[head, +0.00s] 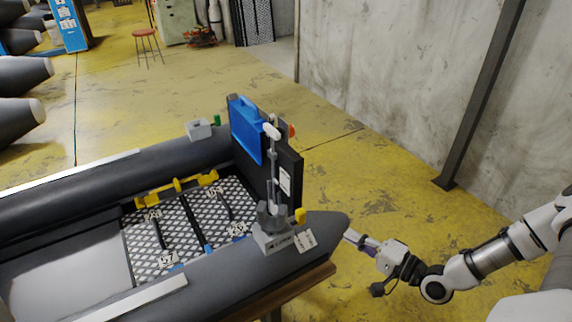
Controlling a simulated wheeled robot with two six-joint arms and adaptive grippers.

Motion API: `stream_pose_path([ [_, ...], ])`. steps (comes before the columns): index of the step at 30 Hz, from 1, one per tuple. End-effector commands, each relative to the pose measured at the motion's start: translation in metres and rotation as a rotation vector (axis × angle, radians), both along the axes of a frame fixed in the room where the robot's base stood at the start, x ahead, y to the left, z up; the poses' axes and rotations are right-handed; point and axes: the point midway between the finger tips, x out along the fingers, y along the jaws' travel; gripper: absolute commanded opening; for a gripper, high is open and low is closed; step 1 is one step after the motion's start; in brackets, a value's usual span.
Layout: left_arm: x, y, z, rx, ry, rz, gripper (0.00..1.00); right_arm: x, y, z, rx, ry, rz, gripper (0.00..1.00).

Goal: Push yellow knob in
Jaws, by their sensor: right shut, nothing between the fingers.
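The yellow knob (300,215) is on the right side of a grey mount (272,226) on the near tube of the inflatable boat (327,222), close to its pointed end. My right gripper (348,236) is shut and empty. In the picture its fingertips are at the right of the boat's tip, to the right of and a little below the knob, with a gap between them. My left gripper is out of view.
A blue panel (245,128) stands on the boat's dark transom (289,172). The boat rests on a wooden support (290,287). A concrete wall (400,90) and a dark post (480,100) stand behind; open floor lies between.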

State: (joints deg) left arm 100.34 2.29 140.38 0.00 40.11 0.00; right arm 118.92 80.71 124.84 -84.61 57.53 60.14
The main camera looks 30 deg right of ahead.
Motion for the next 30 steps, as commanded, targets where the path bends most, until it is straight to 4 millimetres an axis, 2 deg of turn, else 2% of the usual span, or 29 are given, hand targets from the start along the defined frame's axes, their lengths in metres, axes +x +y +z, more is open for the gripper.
stream_pose_path([
  [1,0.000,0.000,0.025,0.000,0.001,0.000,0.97,-0.002,-0.010,0.028,0.027,-0.018,-0.045,0.00],
  [4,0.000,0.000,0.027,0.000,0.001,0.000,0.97,0.000,-0.014,0.036,0.038,-0.035,-0.065,0.00],
  [8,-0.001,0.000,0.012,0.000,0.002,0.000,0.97,0.009,-0.010,0.028,0.036,-0.037,-0.059,0.00],
  [15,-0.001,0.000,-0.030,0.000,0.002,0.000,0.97,0.051,0.006,0.022,0.030,-0.036,-0.054,0.00],
  [23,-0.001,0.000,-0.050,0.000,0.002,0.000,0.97,0.096,0.021,0.026,0.028,-0.034,-0.055,0.00],
  [27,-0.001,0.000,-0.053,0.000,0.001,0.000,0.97,0.094,0.045,0.029,0.033,-0.031,-0.055,0.00],
  [30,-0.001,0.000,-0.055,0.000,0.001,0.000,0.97,0.093,0.055,0.030,0.035,-0.032,-0.058,0.00],
])
